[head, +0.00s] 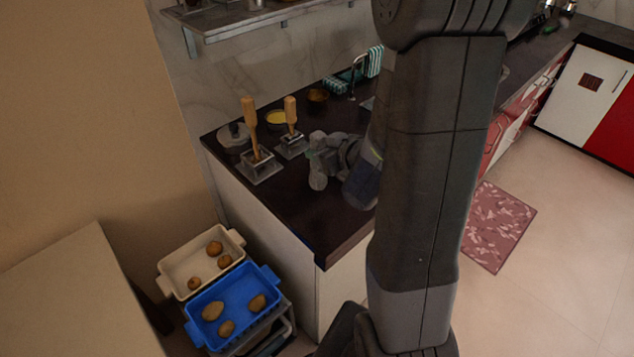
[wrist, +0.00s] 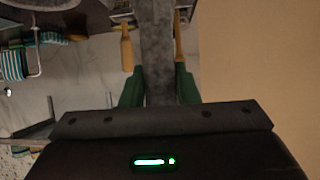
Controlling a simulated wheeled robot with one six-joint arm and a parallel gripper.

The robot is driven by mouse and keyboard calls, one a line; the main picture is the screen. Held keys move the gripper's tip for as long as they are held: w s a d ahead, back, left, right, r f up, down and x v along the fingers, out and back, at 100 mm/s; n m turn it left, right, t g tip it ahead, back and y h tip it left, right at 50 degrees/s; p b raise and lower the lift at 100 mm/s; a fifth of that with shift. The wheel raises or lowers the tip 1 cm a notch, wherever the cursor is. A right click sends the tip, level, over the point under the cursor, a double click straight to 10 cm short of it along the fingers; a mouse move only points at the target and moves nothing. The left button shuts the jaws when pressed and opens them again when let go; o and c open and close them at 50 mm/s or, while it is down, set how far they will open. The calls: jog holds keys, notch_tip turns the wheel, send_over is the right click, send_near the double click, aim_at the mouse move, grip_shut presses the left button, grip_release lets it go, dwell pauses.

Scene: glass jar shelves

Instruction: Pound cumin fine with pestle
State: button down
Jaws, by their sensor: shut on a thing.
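In the wrist view, my gripper (wrist: 159,85) has its green fingers closed on both sides of a mottled grey, stone-like bar, which looks like the pestle (wrist: 157,45). The bar's far end runs out of the picture. A round grey vessel (head: 233,136) at the counter's left back may be the mortar, but I cannot be sure. I cannot make out any cumin.
Two wooden handles (head: 249,112) (head: 290,108) stand upright in grey square holders on the dark counter (head: 320,218). A yellow-filled bowl (head: 277,118) and a brown bowl (head: 317,96) are behind. A wall shelf (head: 262,20) hangs above. White (head: 172,272) and blue (head: 262,279) trays sit lower left.

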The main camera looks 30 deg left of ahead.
aim_at(323, 138)
jog(key=shift+r+p, duration=1.5)
jog(key=shift+r, duration=0.4)
